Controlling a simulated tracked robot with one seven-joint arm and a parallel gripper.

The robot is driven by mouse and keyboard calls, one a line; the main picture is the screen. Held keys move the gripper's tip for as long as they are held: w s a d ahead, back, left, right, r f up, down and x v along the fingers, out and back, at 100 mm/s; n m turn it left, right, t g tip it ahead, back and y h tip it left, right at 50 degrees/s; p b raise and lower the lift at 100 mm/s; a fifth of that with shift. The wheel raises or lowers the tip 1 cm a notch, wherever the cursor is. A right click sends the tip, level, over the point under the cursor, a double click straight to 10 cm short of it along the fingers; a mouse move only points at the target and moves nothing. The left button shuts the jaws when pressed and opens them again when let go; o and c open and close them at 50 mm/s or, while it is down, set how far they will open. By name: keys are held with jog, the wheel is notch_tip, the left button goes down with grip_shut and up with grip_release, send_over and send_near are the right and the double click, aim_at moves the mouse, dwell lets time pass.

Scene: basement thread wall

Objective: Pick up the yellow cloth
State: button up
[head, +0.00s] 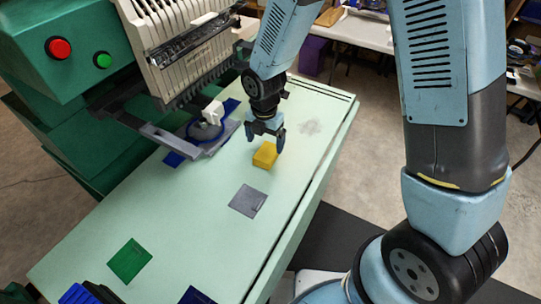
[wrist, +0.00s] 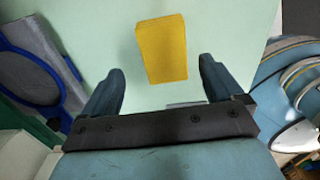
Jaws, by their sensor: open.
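My gripper (head: 265,138) is open and empty, above the cloth and pointing down. In the wrist view its two fingers (wrist: 157,88) stand wide apart, with bare table between them. Whether a finger touches the cloth cannot be told.
A grey cloth (head: 248,200), a green cloth (head: 129,261) and dark blue pieces lie on the table (head: 190,245). The green embroidery machine (head: 70,110) with a blue hoop (head: 205,131) stands to the left. The table's right edge runs close by.

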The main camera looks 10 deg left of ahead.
aim_at(267, 153)
jog(key=f, duration=0.3)
jog(key=shift+s+d+f, duration=0.2)
jog(key=shift+s+d, duration=0.1)
jog(key=shift+f, duration=0.75)
jog(key=shift+c, duration=0.2)
jog(key=c, duration=1.1)
